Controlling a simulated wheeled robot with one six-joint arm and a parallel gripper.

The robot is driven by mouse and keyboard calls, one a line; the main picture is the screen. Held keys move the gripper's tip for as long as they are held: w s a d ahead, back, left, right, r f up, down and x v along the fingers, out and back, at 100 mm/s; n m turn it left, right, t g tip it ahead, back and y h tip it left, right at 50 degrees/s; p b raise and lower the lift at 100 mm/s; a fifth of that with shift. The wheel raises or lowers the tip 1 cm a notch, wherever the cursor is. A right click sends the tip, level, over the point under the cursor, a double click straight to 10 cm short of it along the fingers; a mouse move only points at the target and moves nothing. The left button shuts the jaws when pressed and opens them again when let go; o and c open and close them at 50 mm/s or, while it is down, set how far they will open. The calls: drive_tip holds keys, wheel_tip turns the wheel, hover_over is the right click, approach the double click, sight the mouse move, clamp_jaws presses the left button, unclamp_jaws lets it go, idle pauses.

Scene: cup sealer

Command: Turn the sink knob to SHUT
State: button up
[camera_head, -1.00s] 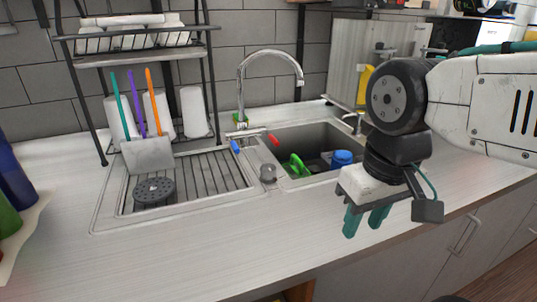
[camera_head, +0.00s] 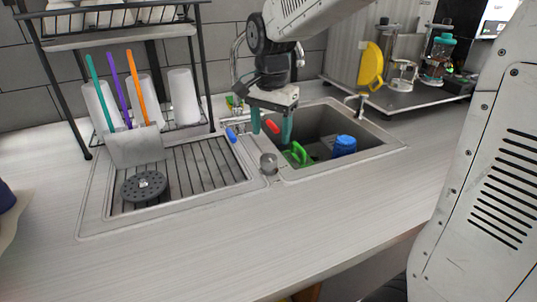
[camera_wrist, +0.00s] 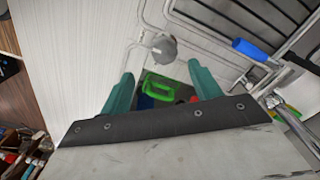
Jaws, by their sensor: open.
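A round grey knob (camera_head: 268,163) stands on the sink rim between drainboard and basin; it also shows in the wrist view (camera_wrist: 164,47). A blue-tipped lever (camera_head: 231,135) and a red-tipped lever (camera_head: 272,126) sit near the tap (camera_head: 236,65); the blue one also shows in the wrist view (camera_wrist: 250,48). My gripper (camera_head: 271,136) points down, open and empty, over the back left of the sink basin (camera_head: 385,143), behind the grey knob. Its teal fingers appear on either side of the red lever in the head view; contact cannot be told. My arm partly hides the tap.
A green item (camera_head: 297,154) and a blue item (camera_head: 344,145) lie in the basin. A holder with utensils (camera_head: 135,147) and a black rack (camera_head: 125,38) stand left. A dark perforated disc (camera_head: 144,185) lies on the drainboard (camera_head: 205,165). The front counter (camera_head: 225,255) is clear.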

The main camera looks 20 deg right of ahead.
sight(268, 158)
drive_tip(key=shift+w+a+f, duration=0.1)
drive_tip(key=shift+w+f, duration=0.25)
drive_tip(key=shift+w, duration=0.05)
drive_tip(key=shift+f, duration=0.35)
wheel_tip(268, 158, down, 7)
drive_tip(key=shift+r, duration=0.1)
drive_tip(key=c, duration=1)
